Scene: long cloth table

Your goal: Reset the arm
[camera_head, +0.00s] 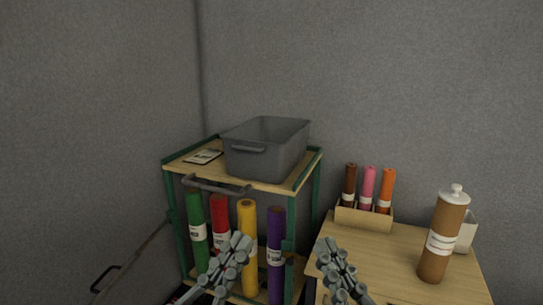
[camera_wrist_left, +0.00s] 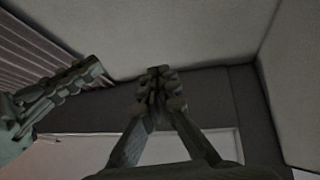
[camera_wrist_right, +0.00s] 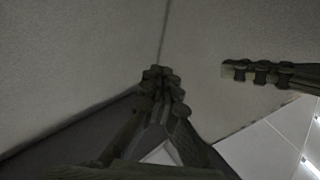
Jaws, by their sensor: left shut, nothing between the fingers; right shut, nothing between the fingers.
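My left gripper (camera_head: 238,247) is in the lower middle of the head view, in front of the shelf cart's rolls. It is shut and empty; its closed fingertips also show in the left wrist view (camera_wrist_left: 158,82). My right gripper (camera_head: 328,252) is to its right, in front of the wooden table's left edge. It is shut and empty too, and its closed fingertips show in the right wrist view (camera_wrist_right: 158,80). Both grippers point up and stand apart from each other. Each wrist view also shows part of the other gripper at the side.
A green-framed cart (camera_head: 265,188) carries a grey bin (camera_head: 265,160) and a small card (camera_head: 203,156). Several coloured rolls, including a green one (camera_head: 197,225), stand below. The wooden table (camera_head: 390,262) holds a roll rack (camera_head: 363,216), a brown bottle (camera_head: 441,240) and a white container (camera_head: 466,232).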

